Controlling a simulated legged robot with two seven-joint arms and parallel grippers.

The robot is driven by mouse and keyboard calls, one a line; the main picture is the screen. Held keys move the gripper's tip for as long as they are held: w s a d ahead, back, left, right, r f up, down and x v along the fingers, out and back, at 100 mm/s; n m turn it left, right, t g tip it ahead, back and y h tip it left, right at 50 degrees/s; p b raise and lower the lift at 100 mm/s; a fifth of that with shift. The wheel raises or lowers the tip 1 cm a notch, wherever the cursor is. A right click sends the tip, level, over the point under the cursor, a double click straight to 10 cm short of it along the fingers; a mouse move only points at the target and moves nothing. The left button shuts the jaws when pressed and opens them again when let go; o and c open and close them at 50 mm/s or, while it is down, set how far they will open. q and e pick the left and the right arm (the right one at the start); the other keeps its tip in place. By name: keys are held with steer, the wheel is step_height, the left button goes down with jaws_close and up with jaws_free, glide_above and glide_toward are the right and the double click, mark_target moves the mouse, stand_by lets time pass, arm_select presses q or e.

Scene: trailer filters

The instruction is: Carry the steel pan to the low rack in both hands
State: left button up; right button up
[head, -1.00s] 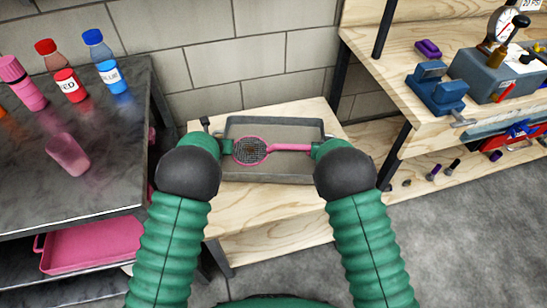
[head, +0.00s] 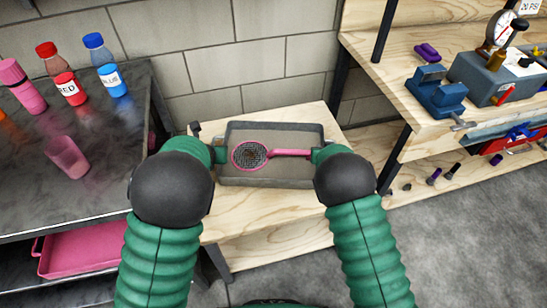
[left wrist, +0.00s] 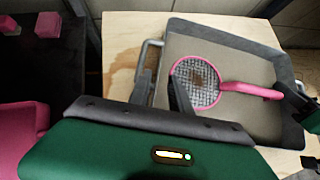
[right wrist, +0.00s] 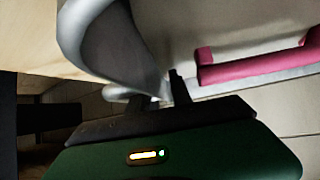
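The steel pan (head: 300,137) is a shallow grey rectangular tray with a loop handle at each end. It is over a low light-wood bench; I cannot tell whether it touches the wood. A pink round strainer (head: 250,155) with a long handle lies in it. My left gripper (left wrist: 162,90) has its fingers on either side of the metal at the pan's left handle and seems shut on it. My right gripper (right wrist: 163,95) is at the right handle, its fingers around the metal loop. No frame clearly singles out the low rack.
A dark table (head: 105,195) at left carries a red bottle (head: 70,87), a blue bottle (head: 112,80) and pink vessels. A pink tray (head: 80,255) is on a shelf below. A wooden workbench at right holds a blue vise (head: 437,92) and a gauge device. Grey floor is open at lower right.

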arm_select(q)
steer(key=v, duration=0.2)
steer(key=shift+s+r, duration=0.25)
arm_select(e)
steer(key=shift+s+r, duration=0.15)
steer(key=d+v, duration=0.1)
steer(key=v, duration=1)
steer(key=shift+s+a+r, duration=0.15)
steer(key=shift+s+a, duration=0.05)
steer(key=shift+a, duration=0.35)
arm_select(q)
steer(key=p+v, duration=0.1)
steer(key=v, duration=0.6)
arm_select(e)
steer(key=shift+r, duration=0.5)
